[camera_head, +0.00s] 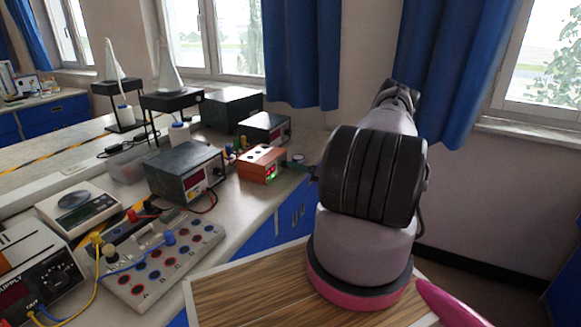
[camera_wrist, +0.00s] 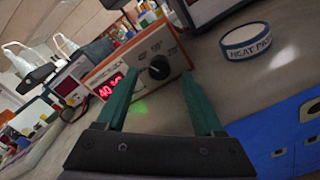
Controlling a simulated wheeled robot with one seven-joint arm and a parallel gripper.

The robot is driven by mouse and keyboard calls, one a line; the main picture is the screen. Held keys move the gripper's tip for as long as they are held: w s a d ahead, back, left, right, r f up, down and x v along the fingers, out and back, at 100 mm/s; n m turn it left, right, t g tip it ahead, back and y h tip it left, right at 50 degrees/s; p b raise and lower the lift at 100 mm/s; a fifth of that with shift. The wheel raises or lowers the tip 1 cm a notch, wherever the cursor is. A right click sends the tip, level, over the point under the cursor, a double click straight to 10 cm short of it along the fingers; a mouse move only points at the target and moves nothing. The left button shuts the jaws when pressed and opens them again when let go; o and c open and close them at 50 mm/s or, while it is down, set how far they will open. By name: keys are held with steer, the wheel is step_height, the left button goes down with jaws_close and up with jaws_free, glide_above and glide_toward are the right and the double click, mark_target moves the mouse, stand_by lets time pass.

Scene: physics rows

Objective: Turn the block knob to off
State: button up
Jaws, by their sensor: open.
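The heat block is an orange-sided box (camera_head: 262,164) on the bench, with a white front panel. In the wrist view its front panel (camera_wrist: 130,70) faces me, with a lit red display (camera_wrist: 108,88) and a black round knob (camera_wrist: 158,68). Printed marks surround the knob; I cannot read its setting surely. My gripper (camera_wrist: 157,88) has two green fingers, open, one on each side of the knob in the picture. I cannot tell the gap to the knob, and nothing is held. In the head view my arm hides most of the gripper.
A terminal board (camera_head: 160,265) with wires lies nearer. The bench front edge is close.

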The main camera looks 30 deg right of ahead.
steer(key=shift+x, duration=1.35)
jaws_close()
steer(key=shift+n, duration=0.4)
steer(key=n, duration=0.9)
steer(key=shift+s, duration=0.1)
